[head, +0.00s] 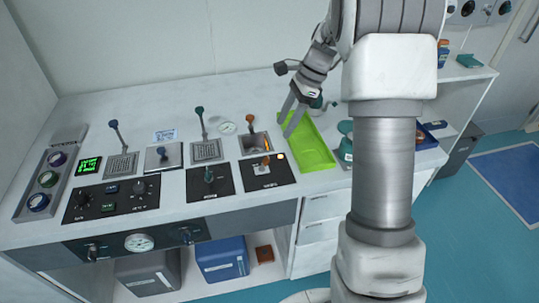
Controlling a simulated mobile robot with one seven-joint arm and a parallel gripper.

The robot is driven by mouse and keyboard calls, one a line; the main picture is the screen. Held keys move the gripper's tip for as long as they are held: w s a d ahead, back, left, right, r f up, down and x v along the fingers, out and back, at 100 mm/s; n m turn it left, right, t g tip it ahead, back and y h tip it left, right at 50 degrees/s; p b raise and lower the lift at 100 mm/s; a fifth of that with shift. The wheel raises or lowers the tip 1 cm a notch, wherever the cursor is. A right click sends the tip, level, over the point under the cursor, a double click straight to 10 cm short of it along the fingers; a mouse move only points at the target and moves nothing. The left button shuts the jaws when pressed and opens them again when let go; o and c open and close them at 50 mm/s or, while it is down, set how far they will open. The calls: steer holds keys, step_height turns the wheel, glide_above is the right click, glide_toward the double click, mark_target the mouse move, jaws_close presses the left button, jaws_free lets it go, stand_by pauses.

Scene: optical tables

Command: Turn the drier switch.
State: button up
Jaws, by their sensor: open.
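No readable label shows which control is the drier switch. The candidates on the bench front are a switch with an orange handle (266,161) on a dark plate, a switch with a green handle (208,174) on another dark plate, and a black panel (110,199) with knobs. My gripper (291,122) is open and empty, pointing down over the left part of a green tray (309,150). It is above and right of the orange-handled switch and apart from it, as far as I can see. My arm hides part of the bench to the right.
Upright levers with blue (114,125), green (199,110) and orange (250,118) knobs stand behind the switches. A green-lit display (88,166) is at the left. A dark green bottle (346,150) stands close beside my arm. Bins stand under the bench (222,259).

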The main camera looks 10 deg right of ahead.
mark_target(268, 158)
steer(key=b+x, duration=0.1)
steer(key=x, duration=1)
steer(key=shift+a+f, duration=0.2)
steer(key=shift+f, duration=0.1)
steer(key=shift+c, duration=0.3)
jaws_close()
